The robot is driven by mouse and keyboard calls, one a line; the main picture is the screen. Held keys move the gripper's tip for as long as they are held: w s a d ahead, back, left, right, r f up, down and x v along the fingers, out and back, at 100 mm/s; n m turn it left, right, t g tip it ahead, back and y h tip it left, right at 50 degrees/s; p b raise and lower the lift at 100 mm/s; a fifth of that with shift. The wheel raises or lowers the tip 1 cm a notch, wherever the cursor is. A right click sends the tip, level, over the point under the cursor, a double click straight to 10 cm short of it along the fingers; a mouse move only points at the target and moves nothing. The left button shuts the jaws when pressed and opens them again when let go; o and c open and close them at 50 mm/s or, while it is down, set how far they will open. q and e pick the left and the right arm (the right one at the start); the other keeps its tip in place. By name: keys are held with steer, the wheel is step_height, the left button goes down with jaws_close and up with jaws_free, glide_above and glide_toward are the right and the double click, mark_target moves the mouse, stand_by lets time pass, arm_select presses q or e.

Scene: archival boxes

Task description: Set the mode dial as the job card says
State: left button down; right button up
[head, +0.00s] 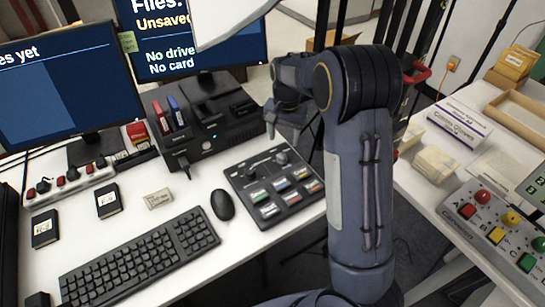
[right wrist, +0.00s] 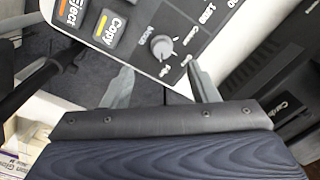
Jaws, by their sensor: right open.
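The dark control panel (head: 275,187) lies on the desk with several coloured keys and knobs at its far side. In the right wrist view the mode dial (right wrist: 162,47) is a grey round knob with a pale pointer mark and small labels around it. My right gripper (head: 284,131) hangs above the panel's far edge. In the wrist view its fingers (right wrist: 162,86) are apart and empty, with the dial beyond the gap. No job card is readable. My left gripper is out of view.
A black drive dock (head: 205,125) stands just behind the panel. A mouse (head: 222,205) and keyboard (head: 140,262) lie to its left. A small paper label (head: 158,199) lies behind the keyboard. A second button box (head: 492,225) stands on the right table.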

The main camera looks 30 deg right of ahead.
mark_target(282, 155)
steer(key=shift+w+f, duration=0.3)
steer(key=shift+f, duration=0.5)
step_height(282, 155, down, 7)
steer(key=shift+r, duration=0.1)
steer(key=c, duration=1)
